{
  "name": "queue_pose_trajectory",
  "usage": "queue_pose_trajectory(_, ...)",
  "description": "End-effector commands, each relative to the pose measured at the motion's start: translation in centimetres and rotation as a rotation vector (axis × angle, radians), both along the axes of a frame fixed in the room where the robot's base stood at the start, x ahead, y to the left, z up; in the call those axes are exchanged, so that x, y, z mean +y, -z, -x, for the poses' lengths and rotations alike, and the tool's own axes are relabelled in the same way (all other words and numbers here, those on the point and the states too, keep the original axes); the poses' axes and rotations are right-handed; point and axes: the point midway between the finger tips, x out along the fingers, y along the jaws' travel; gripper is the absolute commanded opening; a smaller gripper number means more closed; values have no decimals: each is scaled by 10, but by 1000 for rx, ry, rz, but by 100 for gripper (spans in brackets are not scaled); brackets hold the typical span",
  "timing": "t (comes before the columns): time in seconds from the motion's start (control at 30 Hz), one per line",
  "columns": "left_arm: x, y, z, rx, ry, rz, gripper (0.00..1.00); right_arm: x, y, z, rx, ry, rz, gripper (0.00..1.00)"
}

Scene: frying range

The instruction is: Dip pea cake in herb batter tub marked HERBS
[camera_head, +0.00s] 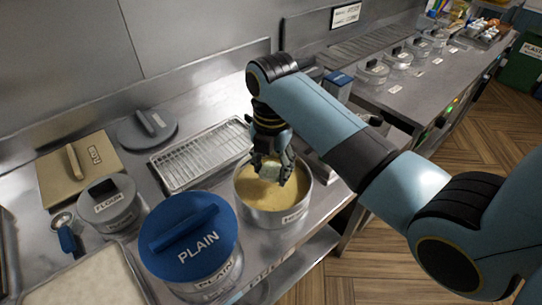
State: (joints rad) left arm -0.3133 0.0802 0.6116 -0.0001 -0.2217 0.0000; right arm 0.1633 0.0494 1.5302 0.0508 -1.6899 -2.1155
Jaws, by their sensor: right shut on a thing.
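My right gripper (272,170) is over the open steel tub of batter (290,216) and points down into it. It is shut on a pale greenish-grey piece, the pea cake (269,172), which sits between the fingertips at or just above the yellowish batter. I cannot tell whether the cake touches the batter. The tub's front label is too small to read surely. The far part of the batter is hidden by my gripper. My left gripper does not show.
A tub with a blue lid marked PLAIN (194,238) stands close to the left of the batter tub. A wire rack tray (203,157) lies behind. A flour container (112,207), a tan board (78,168) and a round grey lid (147,128) are further left.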

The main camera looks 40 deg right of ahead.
Motion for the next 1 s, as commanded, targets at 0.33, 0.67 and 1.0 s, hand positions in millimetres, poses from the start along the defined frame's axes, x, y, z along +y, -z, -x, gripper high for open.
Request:
queue_pose_trajectory(0.33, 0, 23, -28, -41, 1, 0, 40, 0, 49, 1, 1, 0, 0, 29)
queue_pose_trajectory(0.67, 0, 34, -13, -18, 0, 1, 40, 0, 70, 1, 1, 0, 0, 29)
queue_pose_trajectory(1.0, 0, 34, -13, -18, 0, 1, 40, 0, 71, 0, 1, 0, 1, 29)
